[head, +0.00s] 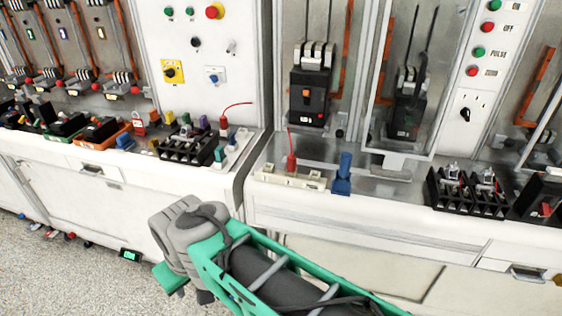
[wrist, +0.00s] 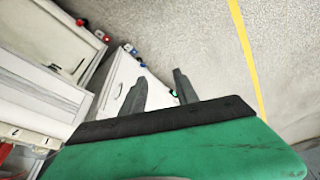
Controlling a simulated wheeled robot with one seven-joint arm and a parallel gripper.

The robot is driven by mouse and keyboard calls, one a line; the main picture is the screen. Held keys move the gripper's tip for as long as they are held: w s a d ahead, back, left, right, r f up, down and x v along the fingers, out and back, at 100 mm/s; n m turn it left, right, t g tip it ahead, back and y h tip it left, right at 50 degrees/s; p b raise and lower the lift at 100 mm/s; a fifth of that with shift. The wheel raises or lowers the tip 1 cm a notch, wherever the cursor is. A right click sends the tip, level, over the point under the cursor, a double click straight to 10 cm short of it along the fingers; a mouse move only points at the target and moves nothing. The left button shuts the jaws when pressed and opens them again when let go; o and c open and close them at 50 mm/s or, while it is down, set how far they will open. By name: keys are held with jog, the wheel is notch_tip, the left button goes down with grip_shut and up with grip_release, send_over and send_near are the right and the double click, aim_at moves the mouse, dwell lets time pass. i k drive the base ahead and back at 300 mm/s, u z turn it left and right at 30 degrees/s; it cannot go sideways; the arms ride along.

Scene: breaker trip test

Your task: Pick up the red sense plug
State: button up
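A red plug (head: 291,162) with a thin red wire stands upright at the left of the right-hand bench top, by a cream terminal strip. A second red plug (head: 224,122) with a red wire stands at the right end of the left bench. I cannot tell which is the sense plug. My arm's grey and green end (head: 185,240) is in front of the benches, below and left of the first plug. In the wrist view my gripper (wrist: 159,76) has its two dark fingers apart, with nothing between them. It points down at the floor and cabinet fronts.
A blue clamp-like part (head: 342,175) stands right of the first plug. Black terminal blocks (head: 187,147) sit on the left bench, others (head: 466,192) on the right. Breakers (head: 310,90) line the back panel. Small items lie on the floor along the left cabinet. The floor (head: 60,280) is otherwise clear.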

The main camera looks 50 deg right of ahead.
aim_at(290, 163)
jog(key=z, duration=0.4)
jog(key=i, duration=0.85)
jog(key=z, duration=0.5)
